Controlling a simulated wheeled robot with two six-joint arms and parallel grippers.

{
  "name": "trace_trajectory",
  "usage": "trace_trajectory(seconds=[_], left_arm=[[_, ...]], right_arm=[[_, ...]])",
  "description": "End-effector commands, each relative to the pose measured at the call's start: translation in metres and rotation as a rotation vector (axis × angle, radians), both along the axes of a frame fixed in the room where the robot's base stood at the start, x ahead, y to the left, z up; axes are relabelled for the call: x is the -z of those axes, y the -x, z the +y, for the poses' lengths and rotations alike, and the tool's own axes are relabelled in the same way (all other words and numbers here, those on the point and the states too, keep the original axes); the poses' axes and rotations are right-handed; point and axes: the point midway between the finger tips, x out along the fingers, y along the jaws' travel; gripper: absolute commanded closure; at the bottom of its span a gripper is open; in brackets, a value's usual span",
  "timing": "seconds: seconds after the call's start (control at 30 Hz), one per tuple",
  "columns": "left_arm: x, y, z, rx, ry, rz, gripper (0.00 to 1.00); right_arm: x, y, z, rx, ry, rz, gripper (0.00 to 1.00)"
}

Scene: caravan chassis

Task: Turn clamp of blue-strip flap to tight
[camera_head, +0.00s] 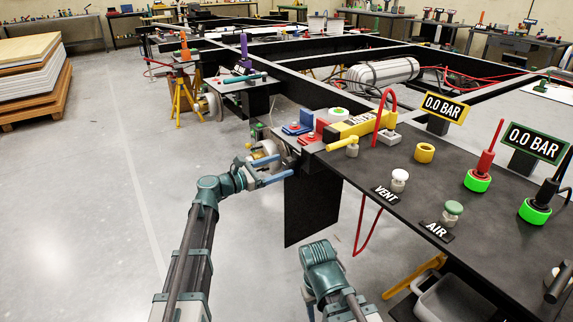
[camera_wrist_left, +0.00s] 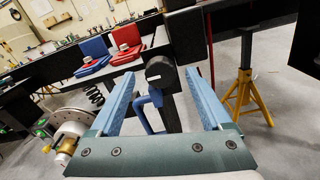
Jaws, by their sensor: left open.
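My left gripper (camera_head: 284,165) is open at the near left corner of the black bench. In the left wrist view its two blue fingers (camera_wrist_left: 160,78) stand apart, with nothing held between them. A dark round knob with a short white mark (camera_wrist_left: 160,70) shows between the fingertips, apparently beyond them; I cannot tell the gap. A bent blue piece (camera_wrist_left: 150,110) hangs just below the knob. I cannot tell for sure whether these are the clamp and the blue-strip flap. In the head view this spot is too small to make out. My right arm shows, but not its fingers.
A blue block (camera_wrist_left: 93,55) and a red block (camera_wrist_left: 126,50) sit on the ledge behind. A brake disc (camera_wrist_left: 70,140) is at lower left and a yellow stand (camera_wrist_left: 247,95) at right. The bench (camera_head: 400,185) carries gauges and valves. The floor at left (camera_head: 100,200) is clear.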

Motion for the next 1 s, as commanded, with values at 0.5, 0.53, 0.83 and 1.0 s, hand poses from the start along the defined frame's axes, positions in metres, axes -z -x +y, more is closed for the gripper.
trace_trajectory(seconds=[0.5,0.53,0.83,1.0], left_arm=[[0.0,-0.018,-0.026,0.0,0.0,0.0,0.19],[0.0,-0.018,-0.026,0.0,0.0,0.0,0.19],[0.0,-0.018,-0.025,0.0,0.0,0.0,0.54],[0.0,-0.018,-0.025,0.0,0.0,0.0,0.85]], right_arm=[[0.0,0.0,0.0,0.0,0.0,0.0,0.5],[0.0,0.0,0.0,0.0,0.0,0.0,0.5],[0.0,0.0,0.0,0.0,0.0,0.0,0.5],[0.0,0.0,0.0,0.0,0.0,0.0,0.5]])
